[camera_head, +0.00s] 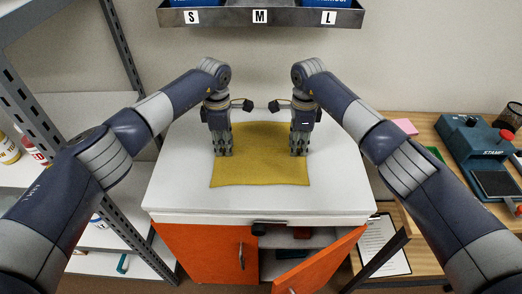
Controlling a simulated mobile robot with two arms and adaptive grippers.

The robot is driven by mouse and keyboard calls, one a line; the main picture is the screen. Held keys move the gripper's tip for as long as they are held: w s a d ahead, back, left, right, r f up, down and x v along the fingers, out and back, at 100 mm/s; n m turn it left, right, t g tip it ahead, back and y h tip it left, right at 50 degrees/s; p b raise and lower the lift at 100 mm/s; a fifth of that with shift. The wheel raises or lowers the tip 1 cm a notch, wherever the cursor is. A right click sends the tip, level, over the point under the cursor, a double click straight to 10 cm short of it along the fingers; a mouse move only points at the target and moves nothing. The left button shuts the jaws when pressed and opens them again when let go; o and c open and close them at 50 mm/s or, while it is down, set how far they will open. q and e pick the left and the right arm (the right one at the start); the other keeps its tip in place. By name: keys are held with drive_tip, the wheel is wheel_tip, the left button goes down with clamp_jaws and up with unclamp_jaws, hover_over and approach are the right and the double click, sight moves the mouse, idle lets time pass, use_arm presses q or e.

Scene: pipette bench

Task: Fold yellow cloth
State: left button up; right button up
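The yellow cloth (260,160) lies flat and spread out on the white tabletop of the cabinet in the head view. My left gripper (223,154) points down over the cloth's left edge, about midway along its length. My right gripper (298,153) points down over the cloth's right edge at about the same height in the picture. The fingertips of both grippers are at or close to the cloth. Whether they touch or pinch it is too small to tell. The cloth's far left and far right corners are partly hidden behind my grippers.
The white tabletop (178,185) is clear around the cloth. An orange cabinet door (318,262) hangs open below it. A metal shelf unit (120,225) stands at the left. A wooden desk (430,130) with a stamp device (480,148) is at the right. A labelled rack (290,16) hangs above.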

use_arm(q)
drive_tip(key=shift+f, duration=0.2)
clamp_jaws()
use_arm(e)
drive_tip(key=shift+s+f, duration=0.1)
drive_tip(key=shift+f, duration=0.15)
clamp_jaws()
use_arm(q)
drive_tip(key=shift+s+a, duration=0.1)
use_arm(e)
drive_tip(key=shift+d, duration=0.1)
use_arm(q)
drive_tip(key=shift+r, duration=0.15)
use_arm(e)
drive_tip(key=shift+r, duration=0.15)
